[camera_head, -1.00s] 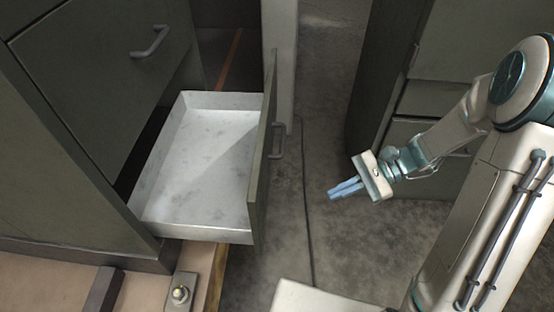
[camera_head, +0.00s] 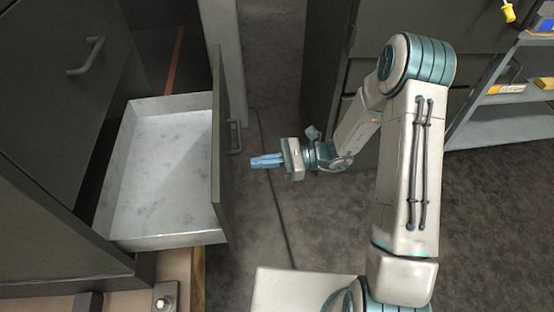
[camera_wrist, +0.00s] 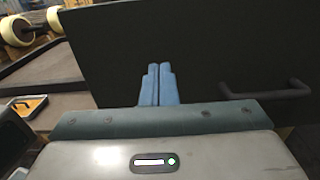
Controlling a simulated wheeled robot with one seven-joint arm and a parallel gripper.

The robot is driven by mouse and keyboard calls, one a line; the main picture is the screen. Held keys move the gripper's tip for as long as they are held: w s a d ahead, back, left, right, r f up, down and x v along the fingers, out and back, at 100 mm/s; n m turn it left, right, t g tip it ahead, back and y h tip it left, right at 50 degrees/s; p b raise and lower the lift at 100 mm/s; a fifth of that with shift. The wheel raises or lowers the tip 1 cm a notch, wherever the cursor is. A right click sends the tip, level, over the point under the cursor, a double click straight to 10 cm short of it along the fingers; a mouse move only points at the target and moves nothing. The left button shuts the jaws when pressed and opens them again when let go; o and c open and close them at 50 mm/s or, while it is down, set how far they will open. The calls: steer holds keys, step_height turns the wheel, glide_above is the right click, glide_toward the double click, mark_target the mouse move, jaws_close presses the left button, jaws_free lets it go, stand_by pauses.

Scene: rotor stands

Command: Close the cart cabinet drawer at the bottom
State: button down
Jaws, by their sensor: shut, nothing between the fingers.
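The bottom drawer (camera_head: 165,165) of the dark cart cabinet (camera_head: 62,120) is pulled far out, and its pale inside is empty. Its dark front panel (camera_head: 222,150) faces right and has a bar handle (camera_head: 235,138). My gripper (camera_head: 252,162) is shut and empty, pointing left at the panel, a short gap from it and just below the handle in the picture. In the wrist view the shut fingers (camera_wrist: 158,85) stand before the dark panel (camera_wrist: 215,45), with the handle (camera_wrist: 270,92) to their right. Whether the tips touch the panel cannot be told there.
An upper drawer with a handle (camera_head: 86,57) is shut above. Another dark cabinet (camera_head: 330,60) stands behind my arm. A grey shelf (camera_head: 510,95) with small items is at the right.

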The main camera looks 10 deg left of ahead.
mark_target(224, 166)
steer(key=x, duration=0.6)
steer(key=shift+s+a, duration=0.15)
steer(key=shift+a, duration=0.2)
